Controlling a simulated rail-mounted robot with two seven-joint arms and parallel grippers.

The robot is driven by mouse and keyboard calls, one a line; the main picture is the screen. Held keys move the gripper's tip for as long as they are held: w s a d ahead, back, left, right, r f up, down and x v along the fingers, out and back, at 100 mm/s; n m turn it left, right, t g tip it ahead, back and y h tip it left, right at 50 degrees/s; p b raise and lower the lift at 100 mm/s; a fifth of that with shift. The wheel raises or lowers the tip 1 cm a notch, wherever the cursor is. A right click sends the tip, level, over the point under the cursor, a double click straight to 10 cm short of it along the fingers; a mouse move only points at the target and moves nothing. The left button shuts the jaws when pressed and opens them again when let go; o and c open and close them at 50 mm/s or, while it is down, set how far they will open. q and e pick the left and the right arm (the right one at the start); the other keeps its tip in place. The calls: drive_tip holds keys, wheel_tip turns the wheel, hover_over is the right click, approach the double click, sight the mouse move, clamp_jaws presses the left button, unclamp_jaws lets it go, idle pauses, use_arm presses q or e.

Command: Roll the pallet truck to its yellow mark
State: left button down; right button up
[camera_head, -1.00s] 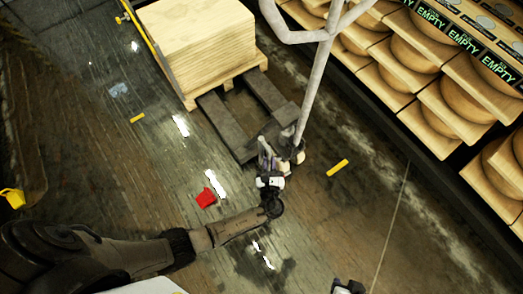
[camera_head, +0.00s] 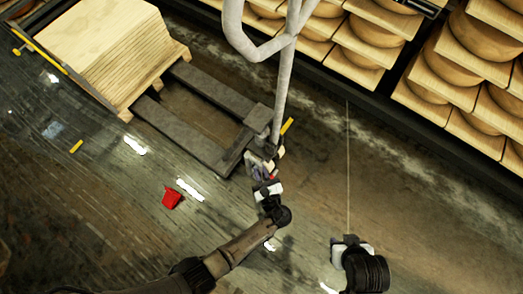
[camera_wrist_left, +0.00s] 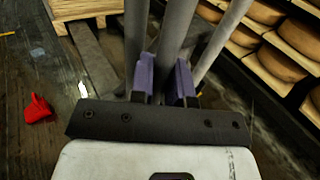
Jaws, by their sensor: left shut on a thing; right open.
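The dark grey pallet truck (camera_head: 222,91) stands low on the floor, its forks running toward a wooden pallet stack at upper left. Its pale tall handle (camera_head: 281,85) rises at the head end. A yellow mark (camera_head: 287,126) on the floor shows just right of the handle, partly hidden by it. My left gripper (camera_head: 263,170) is at the truck's head end. In the left wrist view, its purple fingers (camera_wrist_left: 163,80) are closed around a grey upright bar (camera_wrist_left: 172,35). My right gripper (camera_head: 345,241) is at lower right, apart from the truck; its fingertips are hard to make out.
A wooden pallet with stacked boards (camera_head: 105,55) stands at upper left. Shelves of cheese wheels (camera_head: 475,40) line the upper right. A red object (camera_head: 172,197) and another yellow strip (camera_head: 76,146) lie on the floor. Floor at lower right is open.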

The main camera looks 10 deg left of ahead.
use_arm(q)
drive_tip(key=shift+w+a+r, duration=0.3)
drive_tip(key=shift+w+a, duration=0.2)
drive_tip(key=shift+a, duration=0.2)
drive_tip(key=c, duration=1.4)
unclamp_jaws()
drive_tip(key=shift+r, duration=0.1)
drive_tip(key=o, duration=0.3)
drive_tip(key=shift+s+d, duration=0.2)
drive_tip(key=shift+d, duration=0.1)
use_arm(e)
drive_tip(key=shift+w+a, duration=0.3)
